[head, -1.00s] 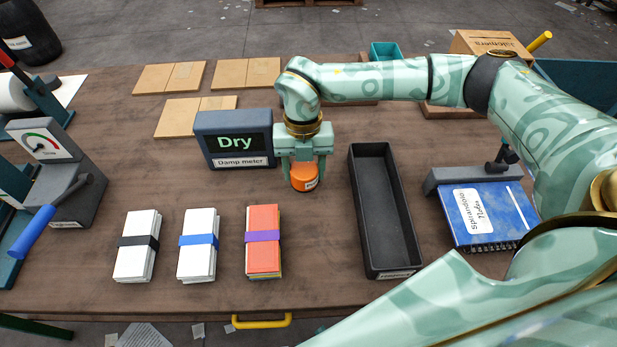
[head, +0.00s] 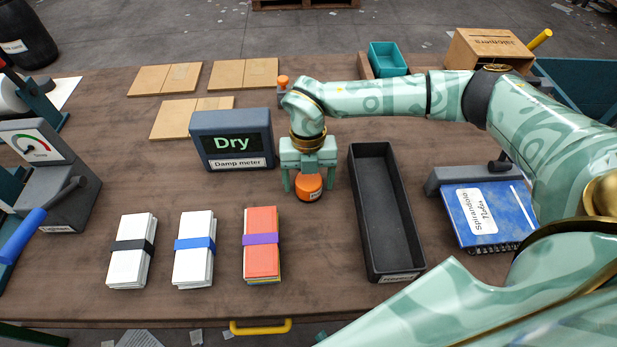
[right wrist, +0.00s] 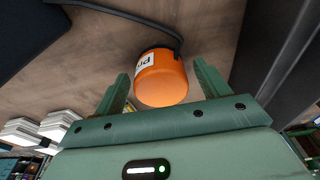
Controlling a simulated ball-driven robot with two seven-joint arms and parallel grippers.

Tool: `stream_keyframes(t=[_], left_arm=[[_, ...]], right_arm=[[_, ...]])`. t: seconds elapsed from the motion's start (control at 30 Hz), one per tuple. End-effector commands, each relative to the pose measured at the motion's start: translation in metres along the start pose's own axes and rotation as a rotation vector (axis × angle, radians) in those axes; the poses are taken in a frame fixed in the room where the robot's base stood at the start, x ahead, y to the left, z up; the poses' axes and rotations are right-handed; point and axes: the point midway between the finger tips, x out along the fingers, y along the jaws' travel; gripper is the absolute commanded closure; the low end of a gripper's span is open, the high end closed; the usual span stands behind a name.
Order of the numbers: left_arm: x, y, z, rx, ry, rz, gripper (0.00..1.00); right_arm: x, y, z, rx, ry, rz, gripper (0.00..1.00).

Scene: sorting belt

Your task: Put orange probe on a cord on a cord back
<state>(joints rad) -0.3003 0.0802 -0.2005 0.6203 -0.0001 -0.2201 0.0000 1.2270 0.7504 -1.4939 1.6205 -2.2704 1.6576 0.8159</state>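The orange probe (head: 309,187) has a white label and appears to stand on the brown table, right of and nearer than the damp meter (head: 233,140), whose screen reads "Dry". My right gripper (head: 309,182) points down over the probe with one finger on each side. In the right wrist view the probe (right wrist: 160,78) sits between the open fingers of the gripper (right wrist: 162,88), with a gap showing on both sides. A dark cord (right wrist: 140,18) runs from the probe's far side towards the upper left. My left gripper is not in view.
A long black tray (head: 386,273) lies just right of the gripper. Banded card stacks (head: 262,262) stand nearer the front edge. A blue notebook (head: 505,205) lies at right. A small orange-topped object (head: 283,82) stands behind the meter, partly hidden by my arm.

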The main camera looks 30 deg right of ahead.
Motion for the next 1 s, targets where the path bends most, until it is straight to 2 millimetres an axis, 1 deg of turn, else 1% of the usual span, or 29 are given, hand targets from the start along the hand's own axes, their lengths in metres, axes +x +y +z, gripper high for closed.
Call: stream_keyframes(t=[0.07, 0.17, 0.27, 0.4, 0.5, 0.6, 0.7, 0.77, 1.0], left_arm=[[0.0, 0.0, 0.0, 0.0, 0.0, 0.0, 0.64], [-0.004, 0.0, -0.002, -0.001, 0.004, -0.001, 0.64], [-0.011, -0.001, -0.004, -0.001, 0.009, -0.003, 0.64], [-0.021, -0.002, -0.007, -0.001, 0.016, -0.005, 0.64], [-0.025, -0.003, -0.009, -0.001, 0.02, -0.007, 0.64], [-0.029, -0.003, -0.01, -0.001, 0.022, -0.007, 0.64], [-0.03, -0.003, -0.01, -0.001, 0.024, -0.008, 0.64], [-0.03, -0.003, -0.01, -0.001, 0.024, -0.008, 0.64], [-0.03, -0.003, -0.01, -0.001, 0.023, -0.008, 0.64]], right_arm=[[-0.003, 0.0, 0.0, 0.0, -0.001, 0.001, 0.25], [-0.015, 0.0, 0.0, 0.0, -0.003, 0.001, 0.25], [-0.037, 0.0, 0.0, 0.0, -0.005, 0.003, 0.25], [-0.072, 0.0, 0.0, 0.0, -0.006, 0.003, 0.25], [-0.094, 0.0, 0.0, 0.0, -0.004, 0.003, 0.25], [-0.109, 0.0, 0.0, 0.0, -0.003, 0.001, 0.25], [-0.119, 0.0, 0.0, 0.001, -0.002, 0.001, 0.25], [-0.121, 0.0, 0.0, 0.001, -0.001, 0.0, 0.25], [-0.122, 0.0, 0.0, 0.0, 0.001, 0.0, 0.25]])
